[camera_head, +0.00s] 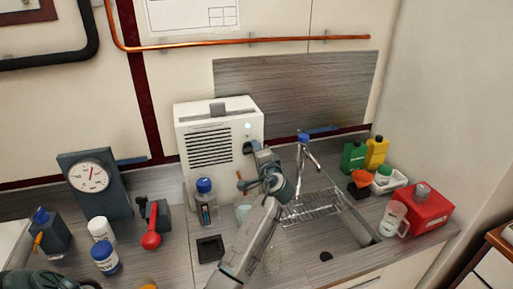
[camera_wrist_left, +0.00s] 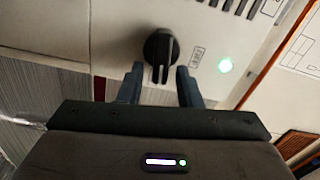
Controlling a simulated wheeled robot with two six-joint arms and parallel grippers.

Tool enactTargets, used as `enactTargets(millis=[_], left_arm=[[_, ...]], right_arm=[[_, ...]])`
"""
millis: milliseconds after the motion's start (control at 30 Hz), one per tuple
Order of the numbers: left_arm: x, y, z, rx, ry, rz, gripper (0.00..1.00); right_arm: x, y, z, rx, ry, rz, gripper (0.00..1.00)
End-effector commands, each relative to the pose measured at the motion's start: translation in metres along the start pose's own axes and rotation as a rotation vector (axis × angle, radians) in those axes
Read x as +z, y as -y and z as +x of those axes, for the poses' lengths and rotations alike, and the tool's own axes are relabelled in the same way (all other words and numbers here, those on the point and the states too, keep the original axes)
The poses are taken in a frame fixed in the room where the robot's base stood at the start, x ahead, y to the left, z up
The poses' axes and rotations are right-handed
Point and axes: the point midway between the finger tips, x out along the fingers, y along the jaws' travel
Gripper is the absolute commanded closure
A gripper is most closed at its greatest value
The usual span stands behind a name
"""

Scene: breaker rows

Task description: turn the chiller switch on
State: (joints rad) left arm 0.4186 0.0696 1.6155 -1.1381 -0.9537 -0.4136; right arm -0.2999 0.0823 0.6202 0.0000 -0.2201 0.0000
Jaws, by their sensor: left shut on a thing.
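The chiller appears to be the white box with a slotted vent (camera_head: 210,146) standing on the counter against the wall. Its switch is a black round knob with a raised grip bar, seen in the left wrist view (camera_wrist_left: 160,48); the bar runs up and down in that view. My left gripper (camera_head: 251,150) is at the right side of the box front, shut on the knob, with one finger on each side (camera_wrist_left: 160,88). The gripper hides most of the knob in the head view. My right gripper is not seen.
A blue-capped bottle (camera_head: 205,196) stands close in front of the box. A sink with a tap (camera_head: 305,160) and wire rack (camera_head: 313,206) lies to the right. A dial gauge (camera_head: 90,178) and a red-knobbed lever (camera_head: 151,237) are to the left.

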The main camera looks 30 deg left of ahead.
Motion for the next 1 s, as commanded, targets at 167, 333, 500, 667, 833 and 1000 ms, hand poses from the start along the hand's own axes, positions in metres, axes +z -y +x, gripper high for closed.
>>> enactTargets(millis=[167,333,500,667,833,1000], left_arm=[[-0.0002,-0.0016,-0.0003,0.002,0.000,0.095,0.91],[0.0002,-0.0032,-0.0004,0.002,0.000,0.151,0.91],[0.0003,-0.0044,-0.0004,0.002,0.000,0.177,0.91],[0.0004,-0.0049,-0.0004,0.002,0.000,0.183,0.91],[0.0004,-0.0051,-0.0004,0.002,0.000,0.182,0.91],[0.0004,-0.0051,-0.0004,0.002,0.000,0.182,0.64]], right_arm=[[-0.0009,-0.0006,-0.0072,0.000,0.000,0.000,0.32],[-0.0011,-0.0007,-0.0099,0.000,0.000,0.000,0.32],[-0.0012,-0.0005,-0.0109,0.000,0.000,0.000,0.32],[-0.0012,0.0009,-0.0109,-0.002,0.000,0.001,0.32],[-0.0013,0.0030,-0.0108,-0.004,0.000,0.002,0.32],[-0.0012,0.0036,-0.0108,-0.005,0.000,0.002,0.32]])
